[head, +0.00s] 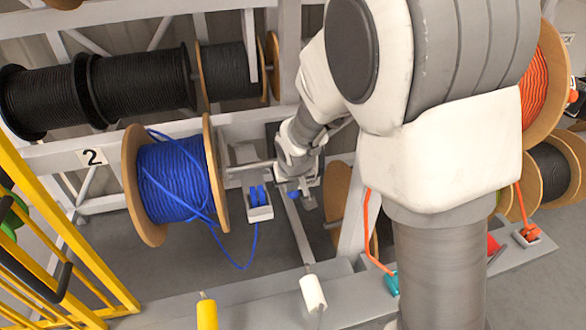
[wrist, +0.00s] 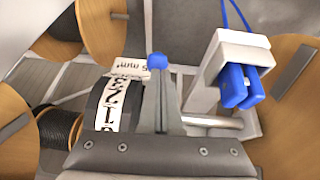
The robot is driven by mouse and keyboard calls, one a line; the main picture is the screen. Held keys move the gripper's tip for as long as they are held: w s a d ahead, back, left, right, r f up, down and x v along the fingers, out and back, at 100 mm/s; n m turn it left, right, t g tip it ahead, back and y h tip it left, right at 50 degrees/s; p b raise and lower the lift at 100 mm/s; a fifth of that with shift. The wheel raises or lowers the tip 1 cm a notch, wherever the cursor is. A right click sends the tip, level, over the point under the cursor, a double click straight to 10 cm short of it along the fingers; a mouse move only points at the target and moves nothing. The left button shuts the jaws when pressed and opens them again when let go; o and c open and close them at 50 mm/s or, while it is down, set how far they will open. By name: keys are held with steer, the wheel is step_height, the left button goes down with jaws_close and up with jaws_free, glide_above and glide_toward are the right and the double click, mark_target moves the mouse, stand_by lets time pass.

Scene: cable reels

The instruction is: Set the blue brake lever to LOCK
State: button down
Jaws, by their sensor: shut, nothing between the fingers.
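The blue brake lever's knob (head: 293,194) shows as a small blue spot beside my gripper (head: 304,192). In the wrist view the blue knob (wrist: 157,61) sits just past the tips of my gripper's fingers (wrist: 162,82). The fingers are together with nothing between them. I cannot tell whether they touch the knob. The lever's arm is hidden behind the fingers, and no LOCK mark can be read. The reel of blue cable (head: 172,180) is left of my gripper in the head view.
A cable guide with blue rollers (head: 258,196) stands close left of my gripper; in the wrist view these rollers (wrist: 240,86) are at right. A printed label strip (wrist: 108,106) is left of the fingers. Yellow rails (head: 60,225) stand at left. An orange cable reel (head: 535,90) is at right.

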steer(key=shift+w+f, duration=0.25)
steer(key=shift+f, duration=0.3)
steer(key=shift+d+f+b, duration=0.1)
steer(key=shift+f+b, duration=0.65)
steer(key=shift+b, duration=0.2)
steer(key=shift+f, duration=0.1)
steer(key=shift+r, duration=0.2)
